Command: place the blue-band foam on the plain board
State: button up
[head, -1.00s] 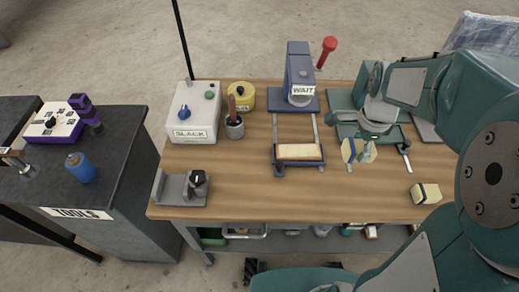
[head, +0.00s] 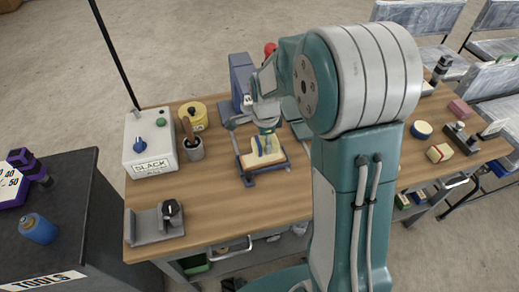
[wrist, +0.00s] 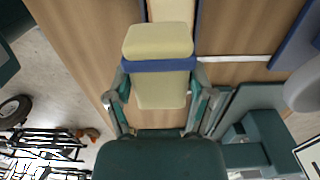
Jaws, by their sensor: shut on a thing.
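The blue-band foam (wrist: 158,42) is a pale yellow block with a blue strip around its middle. My gripper (wrist: 160,98) is shut on it, one finger at each side, in the wrist view. In the head view my gripper (head: 267,144) is over the plain board (head: 252,161), a cream slab in a blue frame on the workbench. In the wrist view the board (wrist: 172,10) shows beyond the foam, which hides part of it. I cannot tell whether the foam touches the board.
A red-banded foam block (head: 439,153) lies at the right of the bench. The SLACK box (head: 150,145), a cup with a handled tool (head: 193,150) and a yellow round tin (head: 193,115) stand left of the frame. The wood between frame and front-left clamp (head: 160,222) is clear.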

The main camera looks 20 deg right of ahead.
aim_at(263, 149)
jog(key=shift+w+a+f, duration=0.25)
jog(key=shift+w+f, duration=0.15)
jog(key=shift+f, duration=0.25)
jog(key=shift+w+d+f, duration=0.3)
jog(key=shift+d+f, duration=0.05)
jog(key=shift+f, duration=0.1)
notch_tip(263, 149, down, 3)
jog(key=shift+w+d+f, duration=0.1)
jog(key=shift+a, duration=0.5)
jog(key=shift+f, duration=0.15)
jog(key=o, duration=0.9)
jog(key=shift+d, duration=0.15)
jog(key=shift+c, duration=0.2)
jog(key=shift+d, duration=0.25)
jog(key=shift+a, duration=0.15)
